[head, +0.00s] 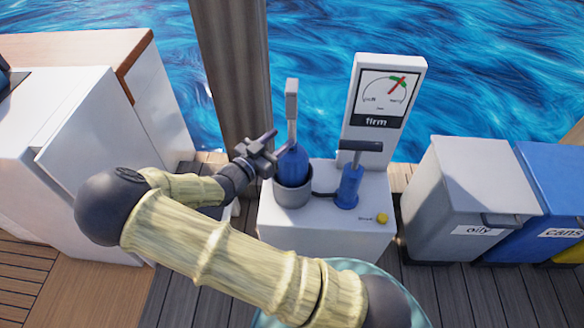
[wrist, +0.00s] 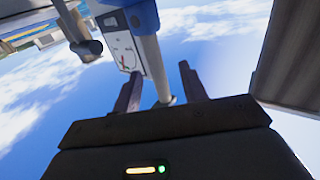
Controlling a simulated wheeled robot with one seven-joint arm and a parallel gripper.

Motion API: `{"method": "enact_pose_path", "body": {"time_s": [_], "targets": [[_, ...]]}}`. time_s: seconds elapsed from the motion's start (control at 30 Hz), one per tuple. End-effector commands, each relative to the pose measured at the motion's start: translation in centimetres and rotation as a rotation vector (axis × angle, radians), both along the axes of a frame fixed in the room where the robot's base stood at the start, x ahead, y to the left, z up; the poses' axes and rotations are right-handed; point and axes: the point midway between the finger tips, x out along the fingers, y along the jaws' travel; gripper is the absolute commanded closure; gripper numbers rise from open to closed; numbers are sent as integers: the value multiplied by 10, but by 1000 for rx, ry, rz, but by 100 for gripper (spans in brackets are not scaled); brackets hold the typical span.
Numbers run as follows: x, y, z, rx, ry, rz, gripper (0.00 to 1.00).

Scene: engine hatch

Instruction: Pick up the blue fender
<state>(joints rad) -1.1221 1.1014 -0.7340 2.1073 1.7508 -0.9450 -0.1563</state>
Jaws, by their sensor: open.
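The blue fender (head: 293,165) stands upright in a round grey cup (head: 292,194) on a white stand. A pale grey stem with a wider top (head: 292,100) rises from it. My gripper (head: 268,143) is open, just left of the fender near where the stem meets the blue body. In the wrist view, the stem (wrist: 153,68) shows between the two spread fingers of my gripper (wrist: 160,92), with the blue body (wrist: 143,15) at the top edge. I cannot tell whether either finger touches it. The fender's lower end is hidden in the cup.
A blue hand pump (head: 348,188) with a dark T-handle stands right of the cup, joined by a hose. Behind it is a gauge panel (head: 383,105) reading "firm". A wooden post (head: 232,70) rises behind my gripper. Bins (head: 468,190) stand right, white cabinets (head: 85,150) left.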

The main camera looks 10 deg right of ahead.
Motion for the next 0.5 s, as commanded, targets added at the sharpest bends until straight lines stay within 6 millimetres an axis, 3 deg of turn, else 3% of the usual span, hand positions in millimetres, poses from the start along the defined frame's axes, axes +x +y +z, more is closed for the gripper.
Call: {"method": "enact_pose_path", "body": {"time_s": [0.17, 0.5], "targets": [[2, -5, 0, 0, 0, -1, 57], [23, -43, 2, -1, -1, -1, 57]]}}
